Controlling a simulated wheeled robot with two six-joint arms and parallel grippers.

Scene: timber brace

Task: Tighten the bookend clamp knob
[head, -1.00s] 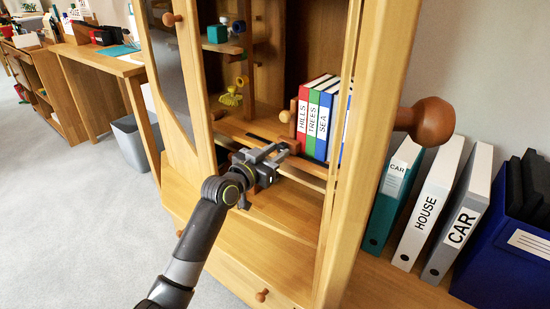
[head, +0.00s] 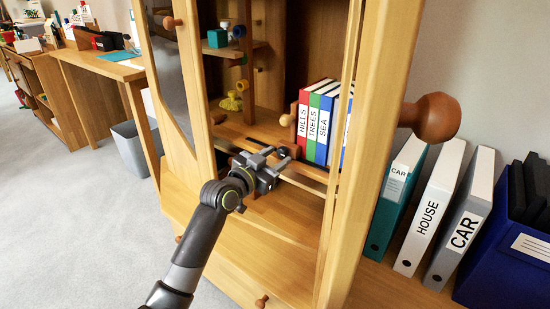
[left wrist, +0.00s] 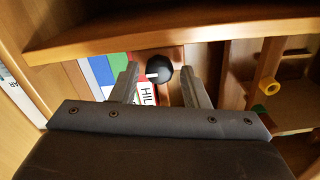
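A black round knob (left wrist: 159,69) with a small white mark shows in the left wrist view, beside the white book labelled HILLS. My left gripper (left wrist: 158,88) is open, with its fingers on either side of the knob in that view. I cannot tell whether they touch it. In the head view the left gripper (head: 285,157) reaches into the cabinet at shelf height, in front of the brown wooden bookend (head: 294,120). The bookend stands at the left end of the upright books (head: 317,122). The black knob cannot be made out in the head view. My right gripper is not in view.
The cabinet's wooden front post (head: 375,150) with a large brown knob (head: 432,118) stands right of the arm. A yellow object (head: 231,103) lies left of the bookend. Binders (head: 430,207) stand at the right. The carpet at the left is open.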

